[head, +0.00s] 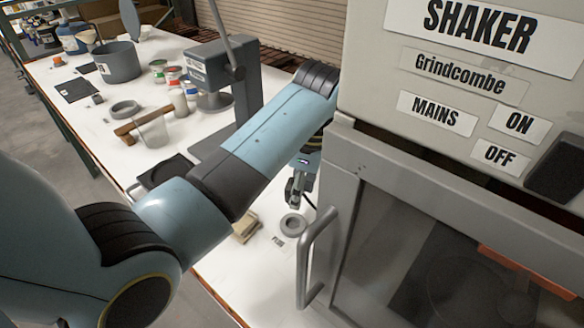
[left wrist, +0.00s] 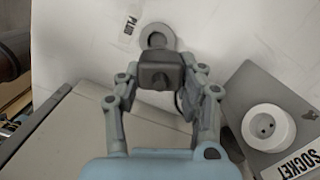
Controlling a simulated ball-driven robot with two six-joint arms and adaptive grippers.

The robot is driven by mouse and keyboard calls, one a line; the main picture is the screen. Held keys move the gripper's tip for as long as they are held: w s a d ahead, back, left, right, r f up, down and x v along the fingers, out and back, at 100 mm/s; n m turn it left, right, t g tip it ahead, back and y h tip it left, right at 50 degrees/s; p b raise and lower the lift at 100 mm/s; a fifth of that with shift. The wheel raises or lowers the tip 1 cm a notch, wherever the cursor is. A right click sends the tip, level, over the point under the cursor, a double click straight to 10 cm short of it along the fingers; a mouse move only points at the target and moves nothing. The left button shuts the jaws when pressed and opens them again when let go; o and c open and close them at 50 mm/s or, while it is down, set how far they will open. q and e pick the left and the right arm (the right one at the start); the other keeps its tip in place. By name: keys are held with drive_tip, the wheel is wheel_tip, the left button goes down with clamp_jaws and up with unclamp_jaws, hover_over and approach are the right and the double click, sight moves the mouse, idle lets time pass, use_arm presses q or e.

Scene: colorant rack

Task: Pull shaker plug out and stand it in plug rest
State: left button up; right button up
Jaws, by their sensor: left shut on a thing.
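My left gripper (head: 294,190) hangs beside the shaker cabinet, above the white bench. In the left wrist view its fingers (left wrist: 158,90) are shut on a dark grey plug (left wrist: 160,68). The plug rest is a grey ring (head: 293,225) on the bench, just below the gripper; in the left wrist view the ring (left wrist: 157,38) shows just beyond the plug, beside a label reading PLUG. I cannot tell whether the plug touches the ring. The socket (left wrist: 268,127) is a round white face on a grey box and is empty. My right gripper is not in view.
The shaker (head: 440,150) with its door handle (head: 315,260) stands close on the right. A grey stand machine (head: 222,75) is behind my left arm. A beige block (head: 245,228) lies left of the ring. A pot (head: 118,62) and several small tins stand farther back.

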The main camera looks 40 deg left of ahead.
use_arm(q)
drive_tip(key=shift+s+d+r+m, duration=0.15)
drive_tip(key=shift+s+r+m, duration=0.05)
drive_tip(key=shift+s+m, duration=0.1)
drive_tip(key=shift+y, duration=0.3)
drive_tip(key=shift+w+r, duration=0.1)
drive_tip(key=shift+f+b, duration=0.7)
drive_tip(key=shift+f, duration=1.2)
drive_tip(key=shift+f+b, duration=0.35)
drive_tip(key=shift+f, duration=0.7)
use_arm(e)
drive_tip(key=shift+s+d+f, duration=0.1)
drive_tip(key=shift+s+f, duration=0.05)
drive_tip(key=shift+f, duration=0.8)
use_arm(q)
drive_tip(key=shift+f+b, duration=0.45)
drive_tip(key=shift+f, duration=0.7)
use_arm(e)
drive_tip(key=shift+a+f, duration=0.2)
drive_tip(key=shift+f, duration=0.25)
